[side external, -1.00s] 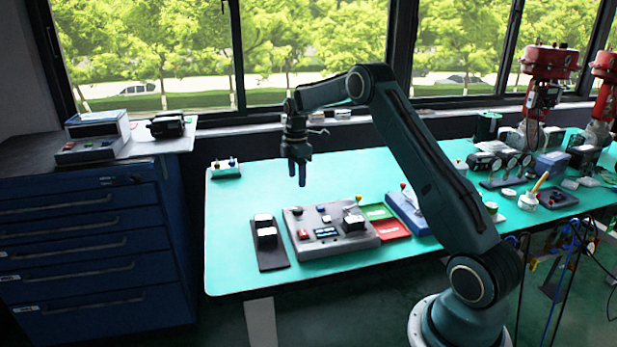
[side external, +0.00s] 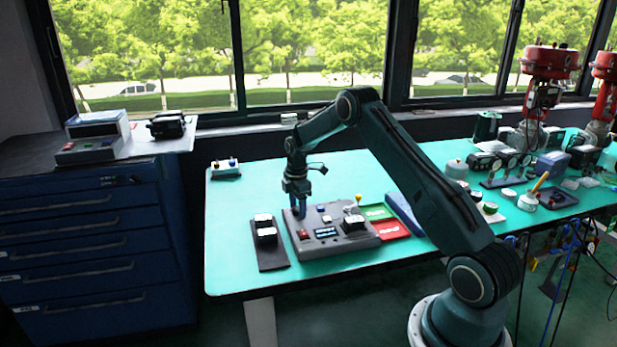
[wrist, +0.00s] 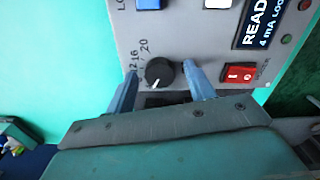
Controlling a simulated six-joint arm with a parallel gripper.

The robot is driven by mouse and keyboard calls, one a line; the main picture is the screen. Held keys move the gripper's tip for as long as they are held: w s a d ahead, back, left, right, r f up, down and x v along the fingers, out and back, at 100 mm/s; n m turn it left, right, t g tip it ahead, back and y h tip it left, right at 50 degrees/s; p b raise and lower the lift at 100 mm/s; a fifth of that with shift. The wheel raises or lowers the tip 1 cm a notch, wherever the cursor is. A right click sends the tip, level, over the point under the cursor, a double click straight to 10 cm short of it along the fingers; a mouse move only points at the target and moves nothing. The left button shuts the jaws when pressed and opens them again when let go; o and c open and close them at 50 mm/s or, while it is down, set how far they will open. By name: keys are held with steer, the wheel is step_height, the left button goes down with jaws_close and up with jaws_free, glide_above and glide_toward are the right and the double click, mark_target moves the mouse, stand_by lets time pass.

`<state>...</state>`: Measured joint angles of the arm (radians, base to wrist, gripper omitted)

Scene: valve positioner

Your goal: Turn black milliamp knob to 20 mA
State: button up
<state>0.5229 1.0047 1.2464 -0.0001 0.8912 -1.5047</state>
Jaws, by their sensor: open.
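The black milliamp knob (wrist: 160,73) sits on the grey control panel (wrist: 205,42) in the wrist view. Printed marks including 12, 16 and 20 run along its left and upper side. Its white pointer line is on the lower left part of the knob, away from the 20. My gripper (wrist: 158,82) is open, with one blue finger on each side of the knob. I cannot tell whether either finger touches it. In the side external view my gripper (side external: 299,212) is down at the left rear of the panel (side external: 345,245) and hides the knob.
On the panel are a red rocker switch (wrist: 239,73), a blue button (wrist: 150,4) and a display reading READY (wrist: 263,22). A black strip with white-topped blocks (side external: 271,258) lies left of the panel. Green and red cards (side external: 392,231) lie right.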

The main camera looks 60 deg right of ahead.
steer(key=c, duration=1)
